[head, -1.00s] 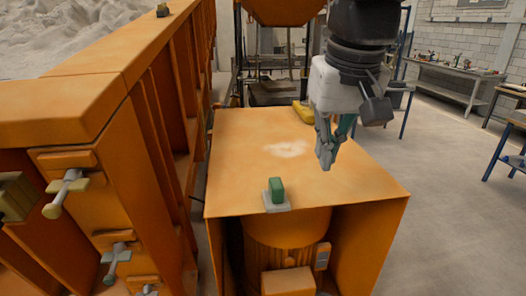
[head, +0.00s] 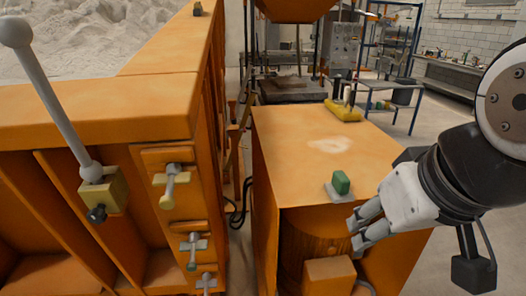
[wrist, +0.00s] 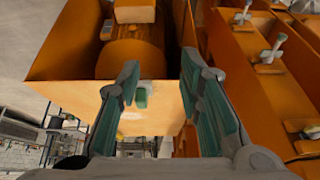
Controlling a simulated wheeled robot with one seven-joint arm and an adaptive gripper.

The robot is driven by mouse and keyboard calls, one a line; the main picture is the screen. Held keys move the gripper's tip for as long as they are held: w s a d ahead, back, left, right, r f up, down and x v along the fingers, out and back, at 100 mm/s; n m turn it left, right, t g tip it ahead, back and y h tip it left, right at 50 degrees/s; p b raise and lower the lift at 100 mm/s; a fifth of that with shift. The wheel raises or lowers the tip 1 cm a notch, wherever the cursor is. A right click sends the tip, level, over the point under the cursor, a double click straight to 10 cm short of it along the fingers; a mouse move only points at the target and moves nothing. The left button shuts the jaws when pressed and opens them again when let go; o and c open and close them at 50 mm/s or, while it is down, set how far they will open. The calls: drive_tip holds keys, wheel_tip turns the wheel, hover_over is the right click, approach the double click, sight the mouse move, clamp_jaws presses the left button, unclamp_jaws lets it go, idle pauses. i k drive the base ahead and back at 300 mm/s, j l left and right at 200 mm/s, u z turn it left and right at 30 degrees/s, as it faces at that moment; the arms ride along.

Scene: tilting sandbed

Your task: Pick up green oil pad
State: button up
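The green oil pad (head: 341,182) is a small green block on a flat grey plate (head: 339,193). It sits at the near edge of the orange cabinet's top (head: 290,150). In the wrist view the green pad (wrist: 141,98) shows between the two fingers, beyond their tips. My gripper (head: 358,231) is to the right of and nearer than the pad in the head view, apart from it. In the wrist view my gripper (wrist: 160,75) has its fingers spread with nothing between them.
A yellow object (head: 343,110) lies at the cabinet top's far edge. The orange sandbed wall (head: 110,120) with valve handles (head: 172,180) and a grey lever (head: 50,90) stands at the left. An orange box and drum (head: 328,275) are below the cabinet top. Open floor lies at the right.

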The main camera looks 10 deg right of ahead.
sight(338, 190)
drive_tip(key=j+z, duration=0.15)
drive_tip(key=j, duration=1.55)
